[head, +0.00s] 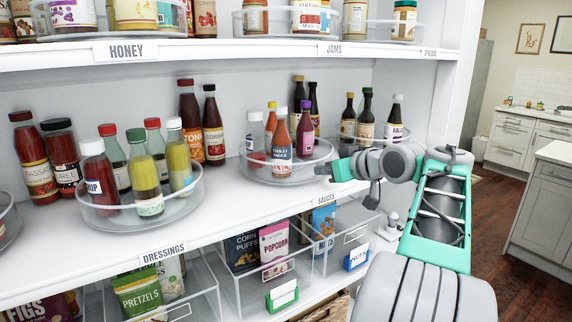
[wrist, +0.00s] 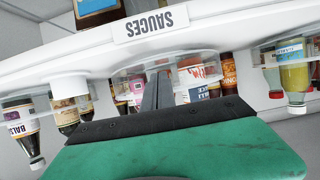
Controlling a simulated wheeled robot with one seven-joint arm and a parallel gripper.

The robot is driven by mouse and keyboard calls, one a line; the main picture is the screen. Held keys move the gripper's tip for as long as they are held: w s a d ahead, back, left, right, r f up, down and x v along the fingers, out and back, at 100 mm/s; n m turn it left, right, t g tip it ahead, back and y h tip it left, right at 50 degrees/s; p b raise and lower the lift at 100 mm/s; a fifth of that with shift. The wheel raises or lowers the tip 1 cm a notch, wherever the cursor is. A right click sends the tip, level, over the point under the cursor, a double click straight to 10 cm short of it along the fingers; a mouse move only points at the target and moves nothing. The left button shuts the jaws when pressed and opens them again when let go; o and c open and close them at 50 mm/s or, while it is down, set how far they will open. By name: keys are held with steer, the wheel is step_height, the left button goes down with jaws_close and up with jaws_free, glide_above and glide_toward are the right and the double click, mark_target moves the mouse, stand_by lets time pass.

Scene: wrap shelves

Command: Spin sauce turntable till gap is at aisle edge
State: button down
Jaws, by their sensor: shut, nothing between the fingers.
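The sauce turntable (head: 303,176) is a clear round tray on the middle shelf above the SAUCES label (head: 325,198). Several bottles stand on it, including a chilli sauce bottle (head: 281,146), a purple bottle (head: 305,130) and a white-capped bottle (head: 255,136). A bare part of the tray shows at its front right, near my gripper. My gripper (head: 322,170) is shut and empty at the tray's right front rim; I cannot tell if it touches. In the upside-down wrist view, the shut fingers (wrist: 157,92) point at the turntable and its bottles.
A dressings turntable (head: 115,218) stands to the left. Dark bottles (head: 366,122) stand on another tray to the right, close behind my arm. Snack bins (head: 245,290) sit below, and the HONEY and JAMS shelf (head: 230,52) is above. The aisle floor (head: 500,230) is open at right.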

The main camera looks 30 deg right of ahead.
mark_target(301, 175)
steer(key=shift+a+b, duration=0.35)
steer(key=shift+a, duration=0.45)
steer(key=shift+w+a+b, duration=0.2)
steer(key=shift+a+b, duration=0.2)
steer(key=shift+a, duration=0.2)
steer(key=shift+w+a+r, duration=0.1)
steer(key=shift+a, duration=0.55)
steer(key=shift+b, duration=0.3)
steer(key=shift+s+a, duration=0.1)
steer(key=shift+s, duration=0.4)
steer(key=shift+s+a+b, duration=0.15)
steer(key=shift+s+b, duration=0.05)
steer(key=shift+s, duration=0.35)
steer(key=shift+s+a+b, duration=0.15)
steer(key=shift+s+b, duration=0.05)
steer(key=shift+s, duration=0.3)
